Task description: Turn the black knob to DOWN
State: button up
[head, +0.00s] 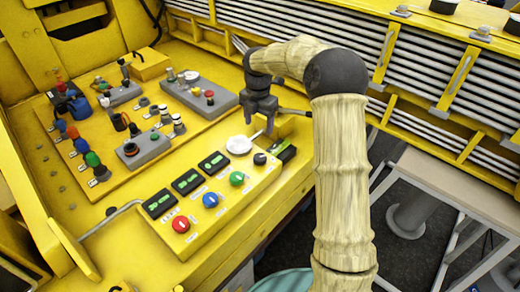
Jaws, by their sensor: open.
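The black knob (260,159) is a small round knob at the right end of the row on the yellow control panel (225,206). Its pointer and label are too small to read. My gripper (260,126) is above and just behind the knob, pointing down, apart from it. Its dark jaws are open, and nothing shows between them. A white round piece (239,145) lies to the left of the knob, close to the gripper.
The same row has a green knob (237,179), a blue knob (210,200) and a red knob (181,224). Black displays (187,181) line the row behind. A board (130,130) with several coloured switches stands at the left. A louvred wall rises behind my arm.

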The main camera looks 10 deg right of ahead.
aim_at(260, 157)
jog(key=shift+w+d+r+n, duration=0.2)
jog(key=shift+w+n, duration=0.2)
jog(key=shift+n, duration=0.05)
jog(key=shift+w+d+r+n, duration=0.15)
jog(key=shift+w+d+n, duration=0.05)
jog(key=shift+w+n, duration=0.2)
jog(key=shift+f, duration=0.15)
notch_tip(260, 157, down, 17)
jog(key=p, duration=0.5)
jog(key=shift+f, duration=0.1)
jog(key=c, duration=1)
